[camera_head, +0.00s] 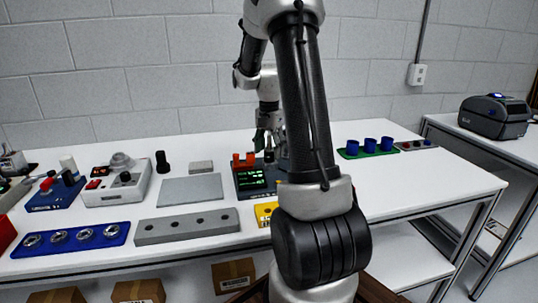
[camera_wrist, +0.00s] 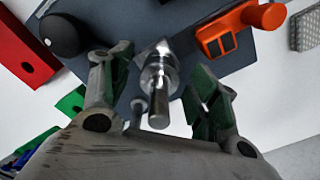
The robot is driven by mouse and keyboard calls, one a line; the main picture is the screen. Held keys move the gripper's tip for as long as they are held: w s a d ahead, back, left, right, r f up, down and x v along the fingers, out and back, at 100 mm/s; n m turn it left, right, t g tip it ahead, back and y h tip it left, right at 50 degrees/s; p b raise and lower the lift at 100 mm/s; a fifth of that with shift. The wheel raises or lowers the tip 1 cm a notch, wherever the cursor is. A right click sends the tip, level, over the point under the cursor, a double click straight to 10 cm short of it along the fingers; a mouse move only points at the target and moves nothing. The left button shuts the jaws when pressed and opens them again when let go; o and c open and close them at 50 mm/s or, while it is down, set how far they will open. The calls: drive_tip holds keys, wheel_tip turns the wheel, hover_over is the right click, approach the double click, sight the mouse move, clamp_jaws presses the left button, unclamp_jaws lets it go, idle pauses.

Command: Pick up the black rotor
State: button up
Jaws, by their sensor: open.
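I cannot tell for certain which thing is the black rotor. In the wrist view a black rounded knob (camera_wrist: 62,35) sits at the upper left, on a dark device (camera_wrist: 95,15), outside my fingers. My gripper (camera_wrist: 160,105) is open, with green-padded fingers on either side of a shiny metal shaft (camera_wrist: 158,85). I cannot tell whether the fingers touch the shaft. In the head view my gripper (camera_head: 265,140) is above or behind the dark device with a green-lit screen (camera_head: 255,180), partly hidden by my arm. A black upright piece (camera_head: 162,162) stands further left on the table.
An orange part (camera_wrist: 238,28) is at the device's upper right in the wrist view. Left on the table are a grey control box (camera_head: 115,186), a blue tray of metal rings (camera_head: 70,252) and a long grey block (camera_head: 187,226). A green tray with blue cups (camera_head: 368,154) is right.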

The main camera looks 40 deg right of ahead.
drive_tip(key=shift+f, duration=0.45)
drive_tip(key=shift+c, duration=0.4)
clamp_jaws()
drive_tip(key=shift+r, duration=0.1)
